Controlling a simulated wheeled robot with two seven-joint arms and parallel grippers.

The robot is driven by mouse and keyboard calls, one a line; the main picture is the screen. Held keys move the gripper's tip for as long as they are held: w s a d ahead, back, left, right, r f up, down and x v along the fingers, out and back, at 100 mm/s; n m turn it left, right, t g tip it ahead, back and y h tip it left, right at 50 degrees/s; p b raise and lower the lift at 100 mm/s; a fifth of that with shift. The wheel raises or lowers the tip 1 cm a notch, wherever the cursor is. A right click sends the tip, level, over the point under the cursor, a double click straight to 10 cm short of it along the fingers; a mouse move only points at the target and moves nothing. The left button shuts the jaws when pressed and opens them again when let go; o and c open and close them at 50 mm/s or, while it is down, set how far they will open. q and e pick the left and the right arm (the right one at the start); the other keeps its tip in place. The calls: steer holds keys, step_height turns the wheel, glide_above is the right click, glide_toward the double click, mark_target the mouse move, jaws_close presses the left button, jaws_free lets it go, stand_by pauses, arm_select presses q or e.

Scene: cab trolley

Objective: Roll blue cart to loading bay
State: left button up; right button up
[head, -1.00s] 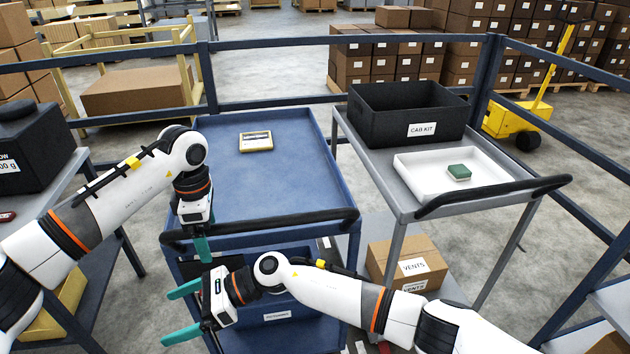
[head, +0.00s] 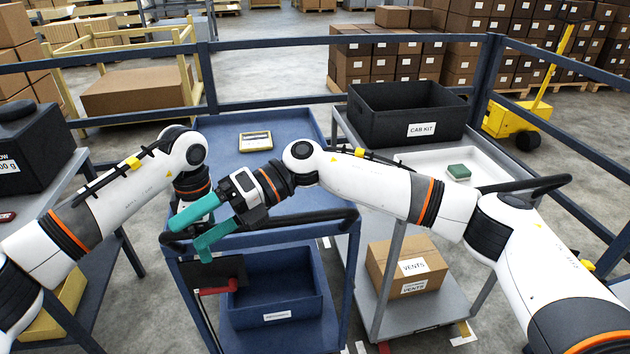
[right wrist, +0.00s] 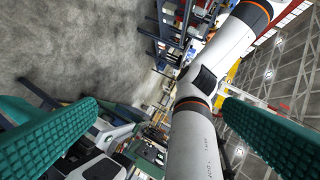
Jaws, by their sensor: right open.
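The blue cart (head: 225,140) stands in front of me, with a flat raised-rim top and a black push handle (head: 320,219) along its near edge. A small beige-framed item (head: 256,141) lies on the top. My right gripper (head: 193,238) is open and empty, its teal fingers pointing left over the left end of the handle. The right wrist view shows its two fingers spread apart with a white arm link behind. My left arm reaches down to the same handle end. Its gripper is hidden behind the right one, so its hold cannot be seen. No marked loading bay is identifiable.
A grey trolley (head: 398,200) stands close on the right, with a black CAB KIT crate (head: 405,112), a white tray (head: 415,160) and a VENTS box (head: 402,265) below. A blue bin (head: 275,295) sits low in the cart. Blue rails (head: 270,44) run behind; a table stands left.

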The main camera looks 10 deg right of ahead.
mark_target(315, 212)
arm_select(q)
steer(key=shift+a, duration=0.15)
arm_select(e)
steer(key=w+d+n+t+h, duration=0.1)
steer(key=w+d+n+h, duration=0.1)
steer(key=d, duration=0.4)
steer(key=w+d+f+n+t+h, duration=0.1)
steer(key=w+d+n+t+h, duration=0.1)
steer(key=d+h, duration=0.4)
steer(key=w+d+f+n+t+h, duration=0.1)
steer(key=w+d+n+t+h, duration=0.1)
steer(key=w+d+n+h, duration=0.2)
steer(key=shift+w+d+f+h, duration=0.2)
steer(key=shift+w+d+h, duration=0.2)
steer(key=shift+w+d, duration=0.75)
steer(key=shift+w+d+r+h, duration=0.1)
steer(key=shift+d+r+h, duration=0.05)
steer(key=shift+d+h, duration=0.25)
steer(key=shift+d+n+t, duration=0.2)
steer(key=shift+n+t, duration=0.1)
step_height(315, 212, down, 9)
steer(key=shift+r, duration=0.1)
arm_select(q)
jaws_close()
arm_select(e)
steer(key=shift+c, duration=0.5)
